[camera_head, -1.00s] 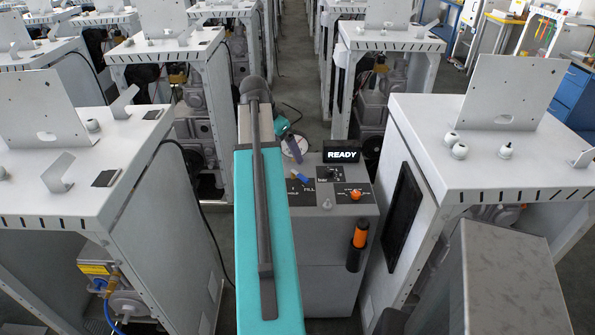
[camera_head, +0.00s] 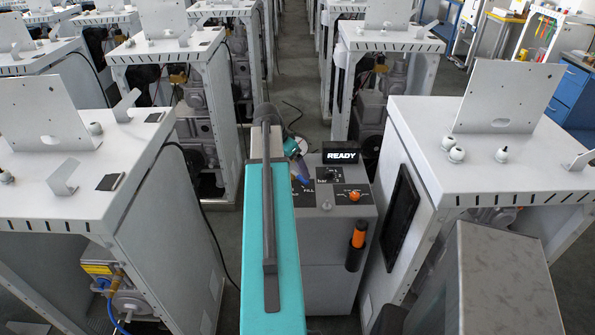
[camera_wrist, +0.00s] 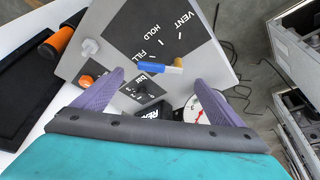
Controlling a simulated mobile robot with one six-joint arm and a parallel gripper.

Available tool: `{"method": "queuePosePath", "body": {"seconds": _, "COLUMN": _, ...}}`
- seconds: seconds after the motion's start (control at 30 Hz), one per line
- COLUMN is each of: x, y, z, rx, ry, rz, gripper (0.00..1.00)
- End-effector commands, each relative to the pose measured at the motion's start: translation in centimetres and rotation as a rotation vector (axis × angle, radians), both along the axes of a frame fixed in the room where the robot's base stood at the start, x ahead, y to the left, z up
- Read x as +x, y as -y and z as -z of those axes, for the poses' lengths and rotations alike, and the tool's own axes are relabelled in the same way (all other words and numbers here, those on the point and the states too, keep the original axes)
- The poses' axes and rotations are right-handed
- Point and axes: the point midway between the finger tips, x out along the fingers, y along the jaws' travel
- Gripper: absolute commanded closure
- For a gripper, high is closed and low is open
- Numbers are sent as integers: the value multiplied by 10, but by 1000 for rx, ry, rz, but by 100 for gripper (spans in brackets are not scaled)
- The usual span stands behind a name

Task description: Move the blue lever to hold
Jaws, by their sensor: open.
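The blue lever (camera_wrist: 152,67) shows in the wrist view on a dark panel (camera_wrist: 186,40) marked VENT, HOLD and FILL. Its blue handle lies beside the FILL label, and its other end is brass-coloured. My gripper (camera_wrist: 158,78) is open, with one purple finger on each side of the lever in the picture. I cannot tell whether either finger touches it. In the head view, my gripper (camera_head: 296,158) is at the left part of the control box (camera_head: 340,217), and my arm and gripper hide much of the lever's panel.
The box carries a READY display (camera_head: 341,157), an orange knob (camera_head: 354,196) and an orange-black handle (camera_head: 357,242) on its front. A round gauge (camera_wrist: 197,108) is near the right finger. White-topped stands (camera_head: 480,175) flank the box closely.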

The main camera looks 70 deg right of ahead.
Motion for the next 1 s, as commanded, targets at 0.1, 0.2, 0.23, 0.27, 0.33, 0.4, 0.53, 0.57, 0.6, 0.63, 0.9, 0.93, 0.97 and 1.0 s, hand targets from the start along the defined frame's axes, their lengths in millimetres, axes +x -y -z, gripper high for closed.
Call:
{"method": "queuePosePath", "body": {"seconds": 0.1, "x": -2, "y": 4, "z": 9, "rx": 0, "ry": -1, "rz": 0, "gripper": 9}}
{"method": "queuePosePath", "body": {"seconds": 0.2, "x": -4, "y": 7, "z": 18, "rx": 1, "ry": 0, "rz": 1, "gripper": 9}}
{"method": "queuePosePath", "body": {"seconds": 0.23, "x": -5, "y": 8, "z": 21, "rx": 0, "ry": 0, "rz": 1, "gripper": 9}}
{"method": "queuePosePath", "body": {"seconds": 0.27, "x": -5, "y": 9, "z": 23, "rx": 0, "ry": 0, "rz": 1, "gripper": 9}}
{"method": "queuePosePath", "body": {"seconds": 0.33, "x": -7, "y": 12, "z": 29, "rx": 2, "ry": -1, "rz": 2, "gripper": 9}}
{"method": "queuePosePath", "body": {"seconds": 0.4, "x": -8, "y": 14, "z": 34, "rx": 0, "ry": 0, "rz": 2, "gripper": 9}}
{"method": "queuePosePath", "body": {"seconds": 0.53, "x": -9, "y": 16, "z": 42, "rx": 0, "ry": 0, "rz": 2, "gripper": 9}}
{"method": "queuePosePath", "body": {"seconds": 0.57, "x": -10, "y": 17, "z": 44, "rx": 1, "ry": 0, "rz": 2, "gripper": 9}}
{"method": "queuePosePath", "body": {"seconds": 0.6, "x": -10, "y": 17, "z": 45, "rx": 0, "ry": 0, "rz": 2, "gripper": 9}}
{"method": "queuePosePath", "body": {"seconds": 0.63, "x": -10, "y": 17, "z": 46, "rx": 0, "ry": 0, "rz": 2, "gripper": 9}}
{"method": "queuePosePath", "body": {"seconds": 0.9, "x": -11, "y": 19, "z": 48, "rx": -1, "ry": 1, "rz": 3, "gripper": 9}}
{"method": "queuePosePath", "body": {"seconds": 0.93, "x": -11, "y": 19, "z": 48, "rx": -1, "ry": 1, "rz": 3, "gripper": 9}}
{"method": "queuePosePath", "body": {"seconds": 0.97, "x": -11, "y": 19, "z": 48, "rx": -1, "ry": 1, "rz": 3, "gripper": 9}}
{"method": "queuePosePath", "body": {"seconds": 1.0, "x": -11, "y": 19, "z": 48, "rx": -1, "ry": 1, "rz": 3, "gripper": 9}}
